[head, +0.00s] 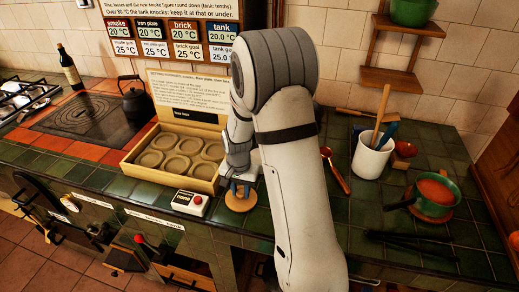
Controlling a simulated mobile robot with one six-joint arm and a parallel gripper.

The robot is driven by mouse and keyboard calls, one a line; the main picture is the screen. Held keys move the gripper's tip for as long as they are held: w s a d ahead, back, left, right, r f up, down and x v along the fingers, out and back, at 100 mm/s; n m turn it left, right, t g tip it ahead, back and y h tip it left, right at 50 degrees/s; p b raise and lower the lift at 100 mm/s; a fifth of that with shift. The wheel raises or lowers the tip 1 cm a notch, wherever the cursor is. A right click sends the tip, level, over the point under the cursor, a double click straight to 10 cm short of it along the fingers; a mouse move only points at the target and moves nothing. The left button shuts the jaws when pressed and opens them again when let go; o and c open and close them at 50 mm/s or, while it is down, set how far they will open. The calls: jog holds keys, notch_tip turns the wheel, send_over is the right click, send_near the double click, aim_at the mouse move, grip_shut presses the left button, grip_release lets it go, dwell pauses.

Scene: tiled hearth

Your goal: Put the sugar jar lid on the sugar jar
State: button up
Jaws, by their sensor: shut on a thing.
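My gripper (240,187) points down over the counter, just right of the tray of round moulds. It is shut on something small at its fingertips. A round tan wooden disc (241,204) shows directly under the fingertips and looks like the sugar jar lid. The held part is too small to make out, and I cannot tell whether the disc is on the counter or just above it. I cannot pick out the sugar jar; my arm covers the counter behind and to the right of the gripper.
A wooden tray (128,168) of round moulds and a button box (187,203) stand to the left. At the right are a white crock (371,160) of utensils, a copper spoon (336,170), a green pan (446,196) and black tongs (410,243). A kettle (136,100) stands at the back left.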

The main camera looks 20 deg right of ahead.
jog(key=shift+r+p, duration=2)
jog(key=shift+r, duration=1.45)
jog(key=shift+s+f, duration=0.1)
jog(key=shift+f, duration=0.05)
